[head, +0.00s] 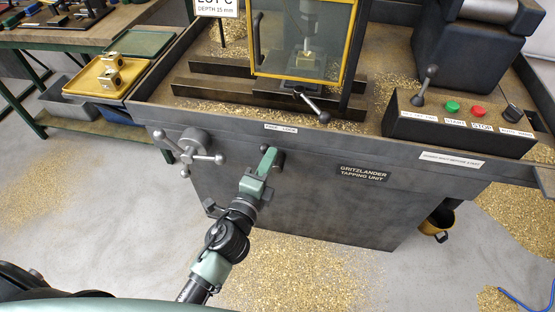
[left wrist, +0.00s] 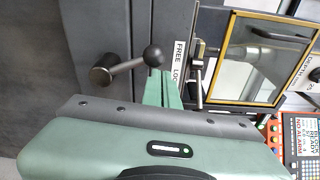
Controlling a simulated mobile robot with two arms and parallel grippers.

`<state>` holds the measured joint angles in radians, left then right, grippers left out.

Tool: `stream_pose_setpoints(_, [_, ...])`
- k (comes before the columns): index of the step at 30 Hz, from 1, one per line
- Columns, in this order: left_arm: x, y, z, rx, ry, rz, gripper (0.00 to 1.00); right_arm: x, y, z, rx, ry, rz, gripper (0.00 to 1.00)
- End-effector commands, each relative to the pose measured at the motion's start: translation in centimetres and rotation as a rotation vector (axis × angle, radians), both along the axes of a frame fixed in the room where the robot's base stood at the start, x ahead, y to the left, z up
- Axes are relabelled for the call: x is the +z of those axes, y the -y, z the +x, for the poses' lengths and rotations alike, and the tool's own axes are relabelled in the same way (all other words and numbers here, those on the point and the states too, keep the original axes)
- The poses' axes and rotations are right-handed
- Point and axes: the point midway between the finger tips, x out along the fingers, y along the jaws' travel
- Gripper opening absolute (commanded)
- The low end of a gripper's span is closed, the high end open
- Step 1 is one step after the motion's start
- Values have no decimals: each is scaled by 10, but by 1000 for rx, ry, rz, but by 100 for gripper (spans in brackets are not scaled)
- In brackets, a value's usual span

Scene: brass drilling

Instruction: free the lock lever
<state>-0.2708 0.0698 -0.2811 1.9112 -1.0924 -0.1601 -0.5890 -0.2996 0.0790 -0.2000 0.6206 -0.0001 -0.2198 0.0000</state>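The lock lever in the left wrist view has a grey round hub (left wrist: 101,75) and a short arm ending in a black ball knob (left wrist: 153,55). A label with FREE and LOCK (left wrist: 178,62) is beside it. In the head view the lever is mostly hidden behind my left gripper (head: 268,160), on the front of the tapping unit (head: 320,205) below its white label (head: 281,128). In the left wrist view the green fingers of my left gripper (left wrist: 163,80) reach up beside the knob. I cannot tell whether they touch it or how far apart they are. My right gripper is not in view.
A three-armed handwheel (head: 193,147) is close left of my left gripper. A yellow-framed guard door (head: 303,38) and a ball-ended handle (head: 313,104) are above. A control box (head: 458,125) with buttons is at right. Brass chips lie on the floor.

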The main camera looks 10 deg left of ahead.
Motion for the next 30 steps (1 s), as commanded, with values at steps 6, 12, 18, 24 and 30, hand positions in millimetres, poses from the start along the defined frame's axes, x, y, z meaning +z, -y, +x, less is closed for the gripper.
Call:
stream_pose_setpoints(6, [-2, -11, 0, -1, 0, 2, 0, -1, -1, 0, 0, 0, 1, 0])
stream_pose_setpoints(12, [-5, -18, 0, 0, -1, 1, 0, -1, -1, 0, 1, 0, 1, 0])
stream_pose_setpoints(18, [-6, -21, 0, 3, -2, 3, 0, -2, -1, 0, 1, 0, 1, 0])
stream_pose_setpoints(24, [-7, -23, 0, 6, -4, 5, 0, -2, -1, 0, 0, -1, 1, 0])
stream_pose_setpoints(30, [-8, -24, 0, 10, -5, 6, 0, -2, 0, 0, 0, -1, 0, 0])
